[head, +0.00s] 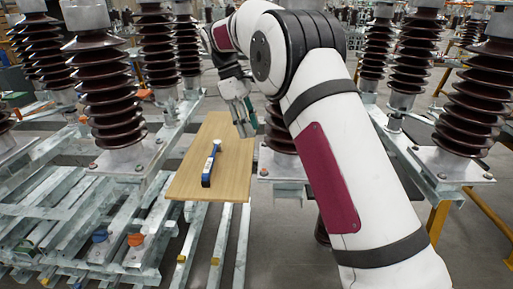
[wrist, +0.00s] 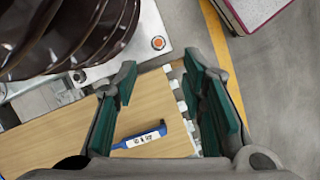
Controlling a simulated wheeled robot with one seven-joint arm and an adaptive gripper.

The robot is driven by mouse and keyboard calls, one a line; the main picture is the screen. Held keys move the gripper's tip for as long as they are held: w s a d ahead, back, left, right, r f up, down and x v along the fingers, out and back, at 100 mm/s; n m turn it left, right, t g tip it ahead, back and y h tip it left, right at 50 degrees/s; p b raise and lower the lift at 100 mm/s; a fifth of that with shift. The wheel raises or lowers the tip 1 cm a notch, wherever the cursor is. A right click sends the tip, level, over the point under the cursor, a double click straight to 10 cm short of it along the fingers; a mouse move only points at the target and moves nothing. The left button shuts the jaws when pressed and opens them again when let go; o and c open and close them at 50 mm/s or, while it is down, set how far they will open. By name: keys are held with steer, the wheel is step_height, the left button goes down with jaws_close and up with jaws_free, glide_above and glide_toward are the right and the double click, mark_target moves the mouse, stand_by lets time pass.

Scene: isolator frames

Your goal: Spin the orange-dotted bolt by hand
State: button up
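The orange-dotted bolt (wrist: 158,43) shows in the wrist view near a corner of a grey metal base plate (wrist: 132,42), under a dark ribbed insulator (wrist: 60,35). My gripper (wrist: 160,64) is open, its two green-padded fingers apart with nothing between them. The bolt lies just beyond the fingertips in the picture, and no finger touches it. In the head view my gripper (head: 243,122) hangs above the wooden board, beside an insulator partly hidden by my arm. I cannot tell for sure which bolt in the head view is this one.
A blue tool with a white label (wrist: 140,139) lies on the wooden board (head: 232,180); it also shows in the head view (head: 210,165). Tall ribbed insulators (head: 108,95) stand on both sides.

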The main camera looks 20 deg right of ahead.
mark_target(264, 170)
steer(key=s+d+r+n+t+y+p, duration=0.1)
steer(key=s+d+n+t+p, duration=0.1)
steer(key=s+n, duration=0.3)
steer(key=s+d+r+n+t+p, duration=0.2)
steer(key=s+n+t, duration=0.1)
steer(key=n, duration=0.5)
steer(key=w+f+n, duration=0.1)
steer(key=f+n, duration=0.2)
steer(key=f, duration=0.2)
steer(key=w+f+n+t+y, duration=0.1)
steer(key=w+f+n, duration=0.1)
steer(key=f+n, duration=0.2)
steer(key=w+f+n+t, duration=0.1)
steer(key=f+n, duration=0.2)
steer(key=f, duration=0.3)
steer(key=shift+w+a+f+n, duration=0.2)
steer(key=shift+a+f+n, duration=0.05)
steer(key=shift+n, duration=0.15)
jaws_close()
